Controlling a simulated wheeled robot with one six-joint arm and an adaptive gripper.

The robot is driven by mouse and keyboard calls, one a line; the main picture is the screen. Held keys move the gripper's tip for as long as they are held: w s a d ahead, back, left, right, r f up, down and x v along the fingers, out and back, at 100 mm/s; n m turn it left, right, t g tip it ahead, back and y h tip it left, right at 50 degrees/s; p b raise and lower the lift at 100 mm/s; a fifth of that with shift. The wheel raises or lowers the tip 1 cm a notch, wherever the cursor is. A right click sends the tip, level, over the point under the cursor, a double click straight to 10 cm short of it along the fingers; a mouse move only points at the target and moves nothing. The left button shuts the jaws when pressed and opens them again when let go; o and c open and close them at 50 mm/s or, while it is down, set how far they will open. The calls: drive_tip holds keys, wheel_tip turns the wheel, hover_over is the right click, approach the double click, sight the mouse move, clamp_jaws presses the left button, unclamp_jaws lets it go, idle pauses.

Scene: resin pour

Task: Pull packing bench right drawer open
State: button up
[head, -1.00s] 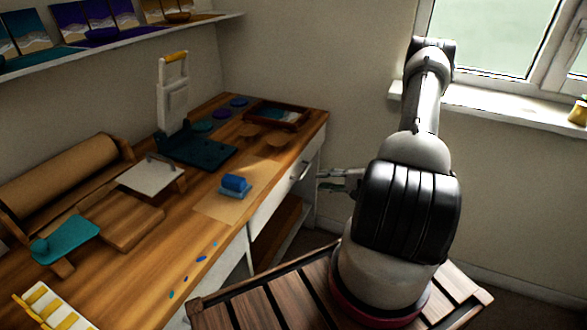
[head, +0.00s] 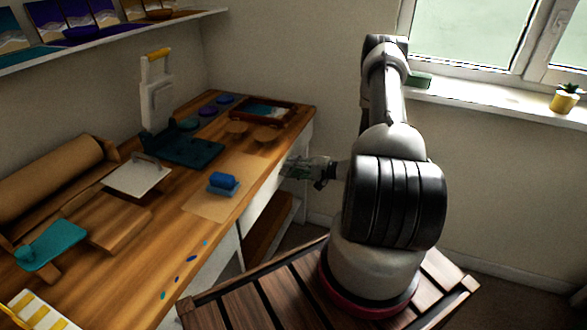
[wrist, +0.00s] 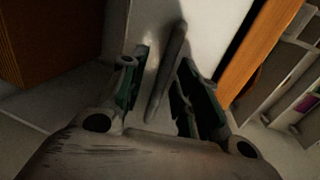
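The packing bench (head: 130,225) has a wooden top along the left of the head view. The white front of its right drawer (head: 262,200) is below the top's edge, and the drawer looks closed. My gripper (head: 290,168) is at the drawer front near the bench's far right end. In the wrist view the pale drawer front (wrist: 205,35) carries a grey bar handle (wrist: 166,75). My gripper (wrist: 163,72) is open there, with one green-padded finger on each side of the handle. Gaps show between fingers and handle. In the head view the gripper hides the handle.
A blue block (head: 222,184) on brown paper, a dark green press (head: 185,148) and a framed tray (head: 262,110) are on the bench top. An open shelf space (head: 268,235) is under the drawer. A window sill (head: 480,112) runs along the right.

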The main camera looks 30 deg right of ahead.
clamp_jaws()
drive_tip(key=f+v, duration=0.2)
drive_tip(key=v, duration=0.9)
drive_tip(key=s+f+v, duration=0.1)
drive_tip(key=f+v, duration=0.1)
drive_tip(key=v, duration=0.9)
drive_tip(key=shift+d+f, duration=0.2)
drive_tip(key=shift+f, duration=0.2)
drive_tip(key=shift+w, duration=0.1)
unclamp_jaws()
